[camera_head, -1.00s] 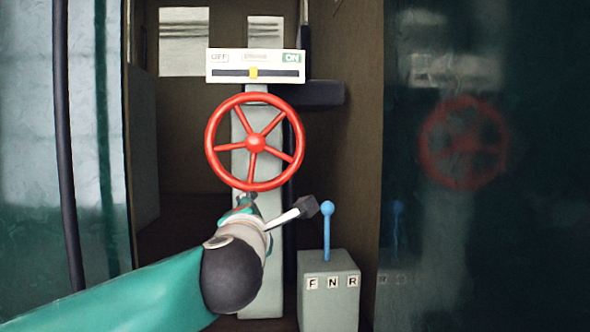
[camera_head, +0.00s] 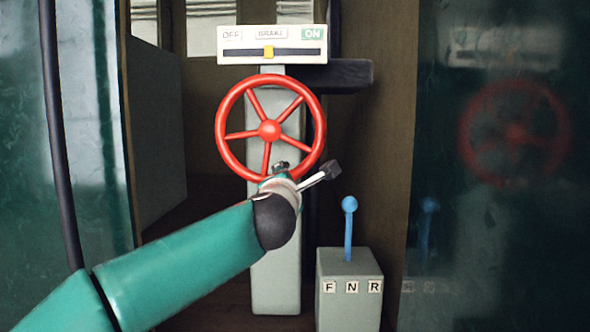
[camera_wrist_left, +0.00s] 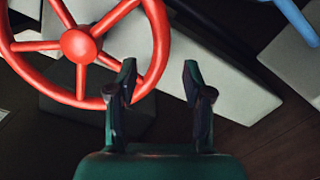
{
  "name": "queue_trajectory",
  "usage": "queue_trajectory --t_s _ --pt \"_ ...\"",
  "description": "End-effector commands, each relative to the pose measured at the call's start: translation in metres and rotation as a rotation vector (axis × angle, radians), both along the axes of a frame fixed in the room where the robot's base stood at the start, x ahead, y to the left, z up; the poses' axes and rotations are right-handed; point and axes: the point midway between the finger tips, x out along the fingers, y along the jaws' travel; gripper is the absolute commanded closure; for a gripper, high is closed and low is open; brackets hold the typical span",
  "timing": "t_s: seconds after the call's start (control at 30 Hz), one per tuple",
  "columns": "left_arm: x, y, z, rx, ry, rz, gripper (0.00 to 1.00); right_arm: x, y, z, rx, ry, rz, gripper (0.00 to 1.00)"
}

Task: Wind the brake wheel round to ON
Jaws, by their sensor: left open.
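The red brake wheel (camera_head: 269,131) with several spokes stands on a grey post (camera_head: 275,250). Above it, a BRAKE gauge (camera_head: 237,54) has OFF at left and ON at right, with a yellow marker (camera_head: 268,52) near the middle of its slot. My left gripper (camera_head: 281,167) is at the lower rim of the wheel in the head view. In the left wrist view the wheel (camera_wrist_left: 80,45) shows at upper left. My left gripper (camera_wrist_left: 160,68) is open there, its left finger close to or overlapping the rim; contact is unclear. My right gripper is not seen.
A grey box (camera_head: 348,300) marked F, N, R with a blue lever (camera_head: 348,225) stands to the right of the post. A dark glossy panel (camera_head: 480,250) at right reflects the wheel. A dark pole (camera_head: 57,140) stands at left.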

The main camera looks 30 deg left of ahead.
Motion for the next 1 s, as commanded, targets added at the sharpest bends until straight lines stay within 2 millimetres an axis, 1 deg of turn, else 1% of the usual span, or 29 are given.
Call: queue_trajectory --t_s 0.03,0.2,0.4,0.6,0.83,0.87,1.0 --pt "0.012 0.006 0.002 0.0 0.003 0.003 0.49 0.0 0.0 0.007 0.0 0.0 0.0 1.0" --pt "0.043 0.02 0.003 -0.001 0.001 0.0 0.49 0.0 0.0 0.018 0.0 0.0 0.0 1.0" --pt "0.068 0.032 0.002 0.001 0.0 -0.002 0.49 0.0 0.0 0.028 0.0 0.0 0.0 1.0" --pt "0.077 0.036 0.0 -0.001 -0.001 -0.003 0.49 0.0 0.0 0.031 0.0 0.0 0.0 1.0" --pt "0.078 0.036 0.0 0.0 -0.001 -0.004 0.49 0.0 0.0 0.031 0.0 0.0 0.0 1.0" --pt "0.078 0.036 0.0 0.0 -0.001 -0.004 0.51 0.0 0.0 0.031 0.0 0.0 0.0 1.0" --pt "0.078 0.036 0.0 0.0 -0.001 -0.004 0.74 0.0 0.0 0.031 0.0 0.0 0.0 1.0"
